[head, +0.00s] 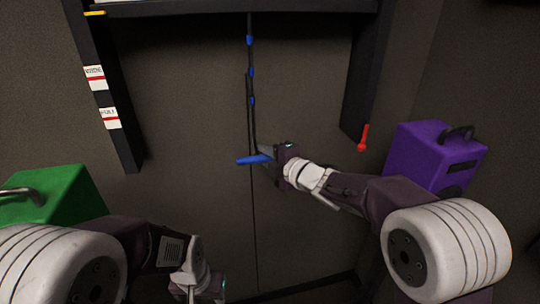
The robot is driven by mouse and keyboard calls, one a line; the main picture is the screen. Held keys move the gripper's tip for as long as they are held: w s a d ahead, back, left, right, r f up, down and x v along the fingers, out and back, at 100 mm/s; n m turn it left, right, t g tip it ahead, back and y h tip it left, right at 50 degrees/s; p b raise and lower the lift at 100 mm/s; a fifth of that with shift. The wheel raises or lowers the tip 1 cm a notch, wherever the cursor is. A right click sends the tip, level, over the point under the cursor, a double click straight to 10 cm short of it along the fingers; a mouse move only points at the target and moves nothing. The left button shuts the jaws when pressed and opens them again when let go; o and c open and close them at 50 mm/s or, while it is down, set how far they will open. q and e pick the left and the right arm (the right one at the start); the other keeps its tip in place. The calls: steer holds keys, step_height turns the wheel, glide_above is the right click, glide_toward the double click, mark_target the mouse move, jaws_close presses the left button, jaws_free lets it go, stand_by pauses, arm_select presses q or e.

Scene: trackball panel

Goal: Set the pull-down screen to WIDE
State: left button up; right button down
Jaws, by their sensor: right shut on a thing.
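The pull-down screen's dark bottom bar (200,9) runs across the top, with a yellow mark (94,13) at its left end. A black cord (250,55) with blue bands hangs from it to a blue pull handle (248,160). My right gripper (266,153) is shut on the handle; its fingers hide part of it. The left rail bears an upper label (95,78) and a lower label (112,118), each with a red line; their lettering is too small to read surely. The yellow mark is above both. My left gripper (205,289) is low in the picture, its fingertips unclear.
A green box (62,192) with a handle stands at the left, and a purple box (425,150) at the right. A small red lever (363,138) hangs by the right rail (362,90). The wall between the rails is clear around the cord.

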arm_select(q)
step_height(320, 180, down, 11)
steer(key=b, duration=0.9)
steer(key=shift+f, duration=0.15)
arm_select(e)
step_height(320, 180, down, 12)
steer(key=shift+r, duration=0.15)
steer(key=c, duration=1.6)
jaws_free()
steer(key=shift+o, duration=0.2)
steer(key=shift+d, duration=0.1)
arm_select(q)
steer(key=shift+r+p, duration=0.4)
steer(key=shift+p, duration=0.05)
arm_select(e)
steer(key=v, duration=0.9)
